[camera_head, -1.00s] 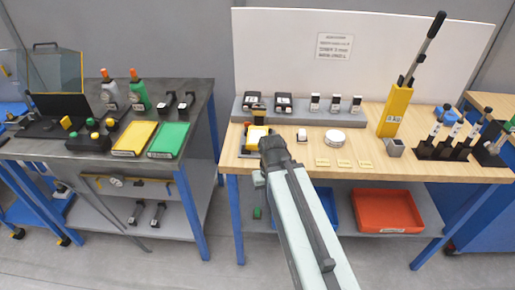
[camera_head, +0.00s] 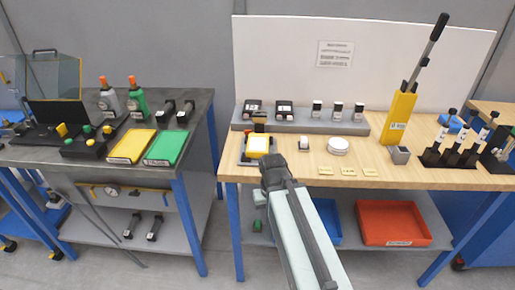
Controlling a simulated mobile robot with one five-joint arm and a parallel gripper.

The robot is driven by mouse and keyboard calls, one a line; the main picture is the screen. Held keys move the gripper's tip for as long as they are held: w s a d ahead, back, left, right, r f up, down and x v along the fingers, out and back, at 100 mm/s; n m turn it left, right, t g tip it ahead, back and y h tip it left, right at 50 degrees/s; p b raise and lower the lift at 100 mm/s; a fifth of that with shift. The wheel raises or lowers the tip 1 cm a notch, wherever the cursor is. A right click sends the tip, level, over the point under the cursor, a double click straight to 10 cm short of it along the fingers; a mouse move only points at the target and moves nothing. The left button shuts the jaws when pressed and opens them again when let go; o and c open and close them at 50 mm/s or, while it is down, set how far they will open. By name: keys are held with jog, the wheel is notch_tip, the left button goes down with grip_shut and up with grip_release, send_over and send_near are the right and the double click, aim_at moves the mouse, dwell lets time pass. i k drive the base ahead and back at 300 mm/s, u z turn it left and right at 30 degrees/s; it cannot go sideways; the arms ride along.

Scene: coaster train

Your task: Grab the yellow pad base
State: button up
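A flat yellow pad (camera_head: 131,146) lies on the dark left table, left of a similar green pad (camera_head: 166,148). I cannot tell from the picture which of these is the yellow pad base. My gripper (camera_head: 272,163) is at the wooden table's front edge, just right of and below the yellow block in the picture. It is seen from behind, so its fingers are hidden. No held object shows.
A white round lid (camera_head: 338,146) and several yellow labels lie on the wooden table (camera_head: 310,155). A grey riser (camera_head: 300,121) with small devices stands behind. A tall yellow tool (camera_head: 399,118) stands at right. A red tray (camera_head: 392,223) is on the lower shelf.

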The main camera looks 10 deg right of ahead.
aim_at(258, 146)
jog(key=u, duration=3.8)
jog(key=k, duration=1.65)
jog(key=z, duration=0.2)
